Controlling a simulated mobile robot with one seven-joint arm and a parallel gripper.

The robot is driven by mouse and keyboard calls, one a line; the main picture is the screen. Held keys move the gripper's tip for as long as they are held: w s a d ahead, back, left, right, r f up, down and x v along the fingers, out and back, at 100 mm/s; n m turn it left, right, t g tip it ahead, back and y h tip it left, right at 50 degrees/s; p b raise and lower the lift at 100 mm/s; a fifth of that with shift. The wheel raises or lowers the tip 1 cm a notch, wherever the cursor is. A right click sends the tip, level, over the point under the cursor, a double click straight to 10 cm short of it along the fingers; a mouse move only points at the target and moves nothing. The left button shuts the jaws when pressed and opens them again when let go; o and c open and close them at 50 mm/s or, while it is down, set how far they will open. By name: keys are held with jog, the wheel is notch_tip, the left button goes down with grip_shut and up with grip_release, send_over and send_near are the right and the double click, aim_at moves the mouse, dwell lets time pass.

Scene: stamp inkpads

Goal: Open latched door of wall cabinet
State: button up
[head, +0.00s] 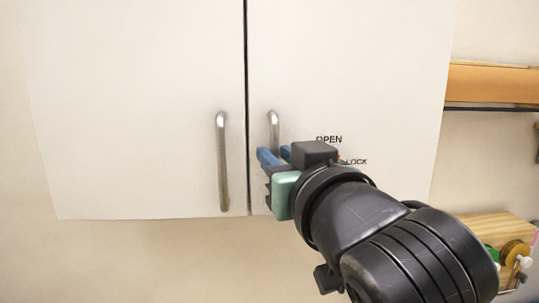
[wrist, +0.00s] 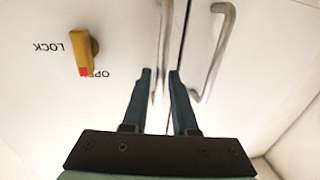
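The white wall cabinet has a left door (head: 140,100) and a right door (head: 350,70), both closed with a thin dark seam between them. The right door's metal bar handle (head: 273,128) is partly hidden by my gripper (head: 275,155). In the wrist view, turned about upside down, my gripper (wrist: 160,72) has its blue fingers apart, with that handle (wrist: 164,40) showing between them; contact cannot be told. The yellow latch knob (wrist: 84,46) has its red tip at the word OPEN; in the head view my gripper mostly hides it.
The left door's handle (head: 222,160) stands just left of my gripper and is free. A wooden shelf (head: 490,84) is on the wall at right. A wooden surface with small colored items (head: 515,252) lies at lower right.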

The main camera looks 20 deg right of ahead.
grip_shut()
dwell(1.1)
